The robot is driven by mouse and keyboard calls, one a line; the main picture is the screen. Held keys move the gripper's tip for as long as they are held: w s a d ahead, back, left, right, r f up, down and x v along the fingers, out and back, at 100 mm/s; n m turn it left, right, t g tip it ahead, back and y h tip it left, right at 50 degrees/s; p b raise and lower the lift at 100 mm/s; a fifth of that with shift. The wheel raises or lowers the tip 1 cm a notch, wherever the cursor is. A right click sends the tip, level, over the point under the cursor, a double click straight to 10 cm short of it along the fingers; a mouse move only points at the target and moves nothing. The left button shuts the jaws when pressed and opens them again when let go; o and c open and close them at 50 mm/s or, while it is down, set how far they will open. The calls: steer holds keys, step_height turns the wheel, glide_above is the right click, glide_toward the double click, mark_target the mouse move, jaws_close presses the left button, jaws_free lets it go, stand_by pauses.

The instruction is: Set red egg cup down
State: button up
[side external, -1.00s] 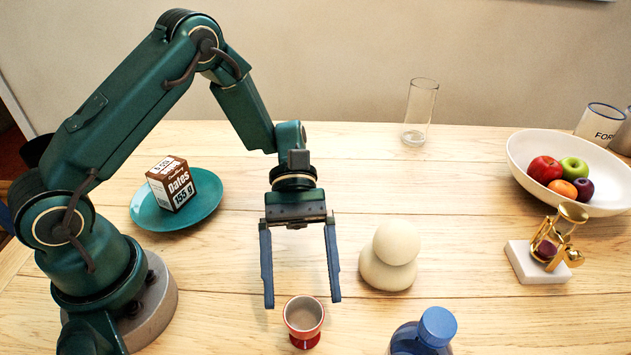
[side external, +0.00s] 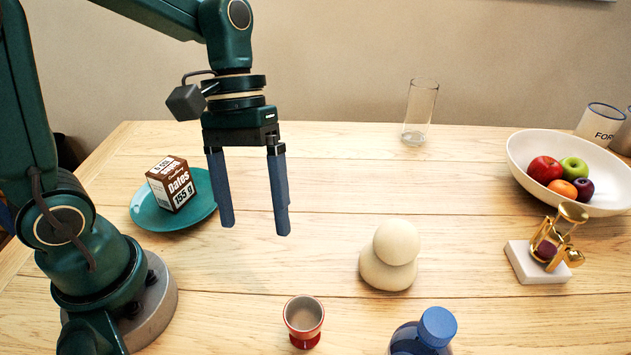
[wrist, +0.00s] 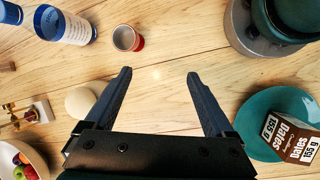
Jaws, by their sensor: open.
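The red egg cup (side external: 303,321) stands upright on the wooden table near the front edge of the side view. It looks empty inside. In the wrist view the egg cup (wrist: 127,39) shows beyond the fingertips, left of centre. My gripper (side external: 255,229) is open and empty, raised above the table between the plate and the pale rounded object. It is apart from the egg cup, up and to its left in the side view. In the wrist view my gripper (wrist: 158,73) has nothing between its fingers.
A teal plate (side external: 146,213) bears a dates box (side external: 172,184). A glass (side external: 419,112), fruit bowl (side external: 520,151) and brass hourglass (side external: 556,240) stand farther off.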

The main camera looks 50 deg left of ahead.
steer(key=s+a+r+m+t+y, duration=0.2)
steer(key=a+r+m+t+y, duration=0.1)
steer(key=t, duration=0.5)
steer(key=shift+s+a+r+m+y, duration=0.25)
steer(key=shift+a+r+m+y, duration=0.2)
steer(key=shift+a+m, duration=0.55)
steer(key=shift+a, duration=0.1)
